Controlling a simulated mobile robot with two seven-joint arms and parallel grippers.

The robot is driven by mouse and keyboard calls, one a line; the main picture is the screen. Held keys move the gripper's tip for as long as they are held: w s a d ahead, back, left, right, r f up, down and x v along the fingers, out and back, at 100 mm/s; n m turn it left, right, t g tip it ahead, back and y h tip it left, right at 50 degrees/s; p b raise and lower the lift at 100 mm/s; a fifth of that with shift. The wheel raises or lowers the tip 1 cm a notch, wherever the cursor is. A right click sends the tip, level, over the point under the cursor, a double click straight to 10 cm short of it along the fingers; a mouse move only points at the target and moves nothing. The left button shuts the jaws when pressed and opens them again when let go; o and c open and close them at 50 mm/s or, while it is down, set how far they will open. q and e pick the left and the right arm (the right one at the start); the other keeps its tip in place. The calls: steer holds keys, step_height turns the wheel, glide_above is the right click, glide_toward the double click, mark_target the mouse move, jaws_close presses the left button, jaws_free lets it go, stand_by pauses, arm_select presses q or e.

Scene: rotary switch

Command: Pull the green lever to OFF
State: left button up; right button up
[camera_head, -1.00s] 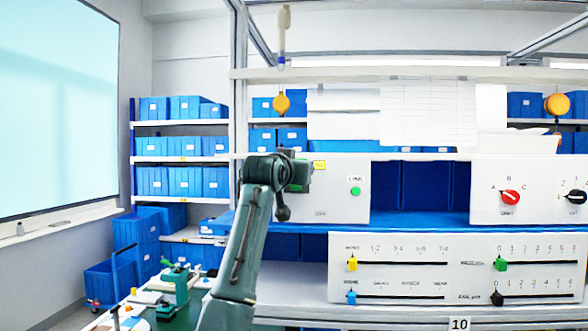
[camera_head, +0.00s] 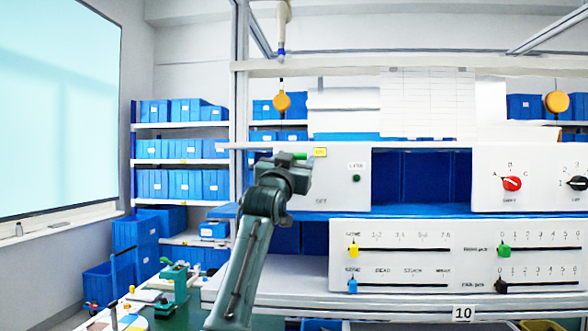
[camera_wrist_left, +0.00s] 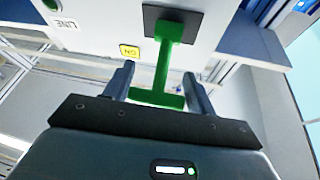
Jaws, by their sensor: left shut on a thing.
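The green lever (camera_wrist_left: 168,52) shows in the left wrist view, which sees the panel upside down. It sticks out from a black mount (camera_wrist_left: 160,22) on the white panel (camera_wrist_left: 100,25), and its T-shaped end lies between the fingers of my left gripper (camera_wrist_left: 160,74). My left gripper is shut on the lever. In the head view my left gripper (camera_head: 298,163) is in front of the panel, close to the yellow ON label (camera_head: 320,152), and only a bit of green shows past it. An OFF label (camera_head: 321,201) is lower on the panel. My right gripper is not in view.
A dark green lamp (camera_head: 356,178) is on the same panel under the LINE label. A slider panel (camera_head: 400,268) with coloured knobs is below right. A red rotary knob (camera_head: 512,184) is on a panel farther right. Blue bins stand on shelves behind.

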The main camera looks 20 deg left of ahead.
arm_select(q)
steer(key=shift+s+f+m+t+b, duration=0.2)
steer(key=shift+f+t+b, duration=0.15)
steer(key=shift+t, duration=0.3)
steer(key=shift+s+f+m+t+b, duration=0.1)
steer(key=shift+f+m+t+b, duration=0.2)
steer(key=shift+t, duration=0.35)
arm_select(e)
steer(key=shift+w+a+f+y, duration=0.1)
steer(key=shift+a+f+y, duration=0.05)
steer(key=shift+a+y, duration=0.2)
arm_select(q)
steer(key=shift+d+r, duration=0.1)
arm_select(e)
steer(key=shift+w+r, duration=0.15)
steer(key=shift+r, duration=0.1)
arm_select(q)
steer(key=o, duration=1.3)
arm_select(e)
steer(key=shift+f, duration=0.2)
arm_select(q)
steer(key=b+v, duration=0.4)
steer(key=v, duration=0.9)
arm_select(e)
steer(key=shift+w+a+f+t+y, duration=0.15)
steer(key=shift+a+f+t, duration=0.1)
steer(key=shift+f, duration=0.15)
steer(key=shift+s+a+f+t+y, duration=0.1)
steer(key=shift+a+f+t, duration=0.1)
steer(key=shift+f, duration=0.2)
